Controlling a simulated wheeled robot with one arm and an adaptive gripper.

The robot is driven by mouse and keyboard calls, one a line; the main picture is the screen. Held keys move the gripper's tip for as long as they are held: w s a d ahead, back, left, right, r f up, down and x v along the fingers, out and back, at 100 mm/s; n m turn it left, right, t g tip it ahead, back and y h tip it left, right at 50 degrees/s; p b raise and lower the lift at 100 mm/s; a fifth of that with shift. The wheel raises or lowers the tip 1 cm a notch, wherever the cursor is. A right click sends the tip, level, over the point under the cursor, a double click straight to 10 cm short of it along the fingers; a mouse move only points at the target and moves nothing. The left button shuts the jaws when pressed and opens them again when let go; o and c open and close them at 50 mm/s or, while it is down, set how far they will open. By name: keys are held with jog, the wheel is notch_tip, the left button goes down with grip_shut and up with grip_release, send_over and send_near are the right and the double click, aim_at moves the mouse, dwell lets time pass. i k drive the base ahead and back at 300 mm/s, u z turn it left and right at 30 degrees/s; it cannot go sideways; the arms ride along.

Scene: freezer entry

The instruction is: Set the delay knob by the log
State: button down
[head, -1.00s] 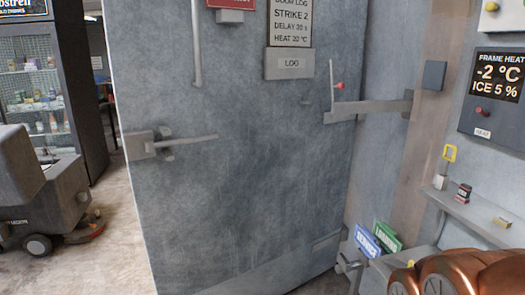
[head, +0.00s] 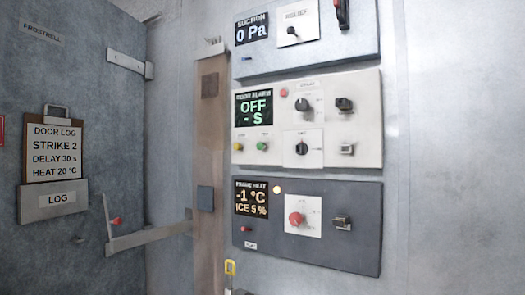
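The door log (head: 55,150) hangs on the grey door at left and reads STRIKE 2, DELAY 30 s, HEAT 20 °C. The white door alarm panel (head: 366,115) is on the wall at centre right. Its display (head: 254,107) reads OFF and "- S". The black delay knob (head: 302,104) is in its upper middle, under a small label that seems to read DELAY; its setting is too small to read. A second black knob (head: 302,148) sits on a white plate below it. My gripper is not in view.
A grey suction panel (head: 350,60) is above, with display 0 Pa. A dark frame heat panel (head: 350,225) is below, with a red knob (head: 296,218) and display -1 °C, ICE 5 %. A door latch arm (head: 150,237) juts out at lower left.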

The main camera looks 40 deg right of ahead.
aim_at(302, 105)
jog(key=z, duration=1.25)
